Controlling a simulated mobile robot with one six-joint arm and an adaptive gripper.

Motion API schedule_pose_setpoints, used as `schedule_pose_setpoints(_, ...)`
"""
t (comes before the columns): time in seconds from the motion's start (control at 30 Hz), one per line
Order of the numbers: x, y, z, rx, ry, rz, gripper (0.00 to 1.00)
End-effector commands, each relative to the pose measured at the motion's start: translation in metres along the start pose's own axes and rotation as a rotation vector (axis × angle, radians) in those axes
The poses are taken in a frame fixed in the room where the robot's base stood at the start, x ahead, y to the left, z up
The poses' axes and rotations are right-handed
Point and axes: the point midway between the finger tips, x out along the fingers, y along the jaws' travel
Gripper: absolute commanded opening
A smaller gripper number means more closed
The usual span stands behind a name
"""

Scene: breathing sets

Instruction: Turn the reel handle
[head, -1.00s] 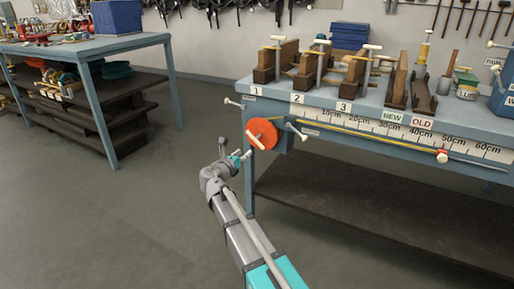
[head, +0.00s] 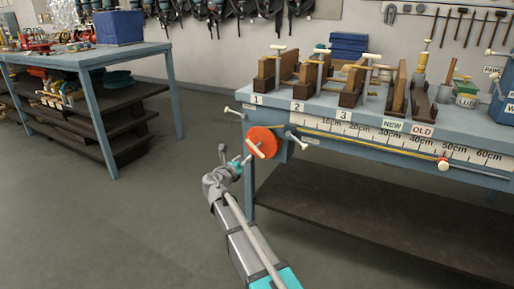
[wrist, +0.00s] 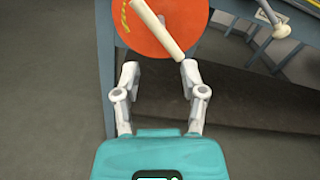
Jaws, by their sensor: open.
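The orange reel (head: 265,142) is mounted on the front left of the workbench. Its pale handle (head: 255,149) sticks out from the reel's face. In the wrist view the reel (wrist: 184,40) is at the top, and the handle (wrist: 158,28) slants across it, down to the right. My gripper (head: 234,160) is just left of and below the reel in the head view. In the wrist view my gripper (wrist: 160,74) is open, its two fingers apart with nothing between them. The handle's lower end lies just beyond the right fingertip; whether they touch is unclear.
The workbench (head: 370,150) carries wooden clamps, a length scale and a yellow line along its front edge. A small lever (head: 297,138) stands right of the reel. Another blue bench (head: 95,60) is at the left. The floor between is clear.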

Motion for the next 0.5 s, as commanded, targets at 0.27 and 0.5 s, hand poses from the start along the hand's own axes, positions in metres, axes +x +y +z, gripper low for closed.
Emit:
schedule_pose_setpoints(0.27, 0.045, 0.001, 0.0, 0.0, 0.001, -0.001, 0.54)
schedule_pose_setpoints(0.5, 0.081, 0.001, 0.0, 0.0, 0.001, -0.001, 0.54)
